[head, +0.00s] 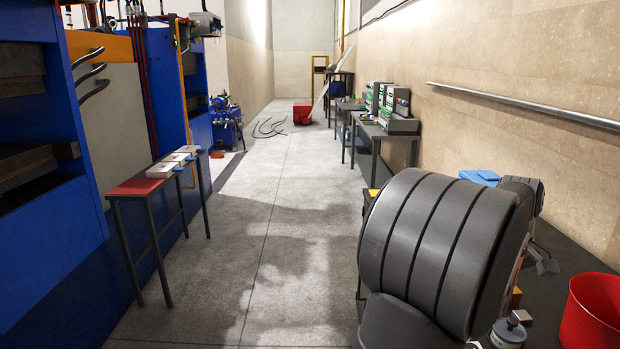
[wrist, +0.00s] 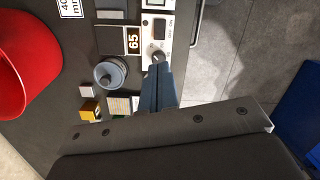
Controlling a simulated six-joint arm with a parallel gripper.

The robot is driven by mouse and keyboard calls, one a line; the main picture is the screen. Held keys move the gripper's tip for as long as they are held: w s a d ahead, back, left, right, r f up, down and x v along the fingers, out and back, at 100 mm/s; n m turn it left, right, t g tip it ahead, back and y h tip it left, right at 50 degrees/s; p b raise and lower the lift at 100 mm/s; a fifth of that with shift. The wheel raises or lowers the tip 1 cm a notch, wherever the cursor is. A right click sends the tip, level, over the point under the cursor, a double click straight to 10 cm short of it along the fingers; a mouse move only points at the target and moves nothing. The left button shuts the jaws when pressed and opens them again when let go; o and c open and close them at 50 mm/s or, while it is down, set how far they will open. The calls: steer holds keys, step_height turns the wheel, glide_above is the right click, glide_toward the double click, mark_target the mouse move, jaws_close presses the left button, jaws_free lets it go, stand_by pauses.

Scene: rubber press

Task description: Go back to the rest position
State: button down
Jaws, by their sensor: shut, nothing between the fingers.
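My gripper (wrist: 158,64) shows in the wrist view as blue-grey fingers closed together, with nothing seen between them. The fingertips are over or beside a small round knob (wrist: 157,57) on a light panel with a dark switch (wrist: 159,28) marked ON and OFF. I cannot tell whether they touch the knob. In the head view a large dark grooved part of my arm fills the lower right, and the fingers cannot be made out there.
On the dark table are a red bucket (head: 596,308), a round metal piece (head: 509,331) and several small blocks, one yellow (wrist: 90,107). A blue item (head: 480,176) lies behind my arm. A narrow stand (head: 150,187) borders the blue press at left. The floor (head: 272,215) between is clear.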

steer(key=shift+f+m, duration=0.45)
steer(key=shift+m, duration=0.45)
steer(key=shift+f+m, duration=0.4)
steer(key=shift+m, duration=0.5)
steer(key=c, duration=1.3)
jaws_free()
steer(key=shift+c, duration=0.2)
steer(key=o, duration=0.4)
steer(key=shift+w, duration=0.2)
steer(key=o, duration=0.9)
steer(key=w+t, duration=0.2)
steer(key=w, duration=0.1)
steer(key=w+r+t, duration=0.1)
steer(key=w+t, duration=0.1)
steer(key=w, duration=0.2)
steer(key=w+t, duration=0.2)
steer(key=w, duration=0.1)
steer(key=shift+w+a+r, duration=0.1)
steer(key=shift+w+r, duration=0.3)
steer(key=shift+o, duration=0.2)
steer(key=w+x, duration=0.1)
steer(key=x, duration=0.9)
steer(key=shift+r, duration=0.2)
